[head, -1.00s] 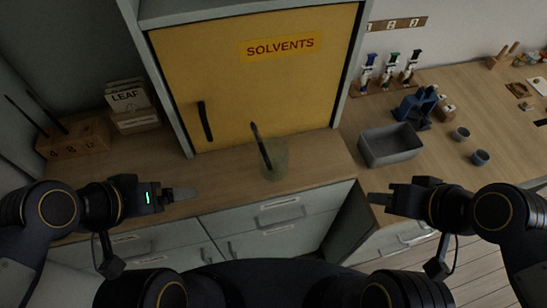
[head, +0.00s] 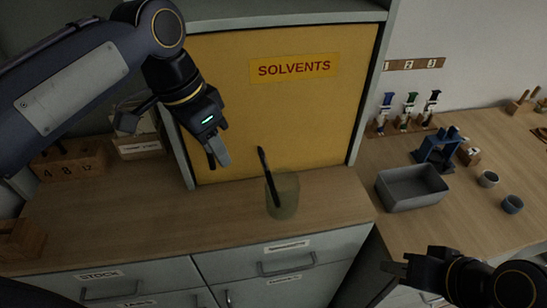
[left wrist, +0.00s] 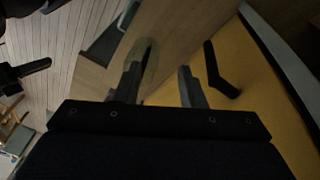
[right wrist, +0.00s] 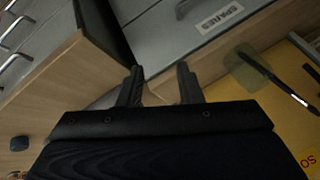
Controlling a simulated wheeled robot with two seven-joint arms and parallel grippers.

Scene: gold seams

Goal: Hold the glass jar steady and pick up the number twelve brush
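The greenish glass jar (head: 287,197) stands upright on the wooden counter in front of the yellow cabinet. One dark brush (head: 268,175) leans in it, tip up to the left; its number cannot be read. My left gripper (head: 218,158) is open and empty, above and left of the jar. In the left wrist view the jar (left wrist: 151,66) is partly behind a finger. My right gripper (head: 388,275) is low at the front right, apart from the jar; its fingers are open in the right wrist view (right wrist: 160,85), with the jar (right wrist: 240,75) to their right.
A wooden block (head: 72,163) marked 4, 8, 12 stands at the far left, partly behind my left arm. The yellow cabinet door (head: 290,110) marked SOLVENTS rises behind the jar. A grey bin (head: 412,190) stands to the right.

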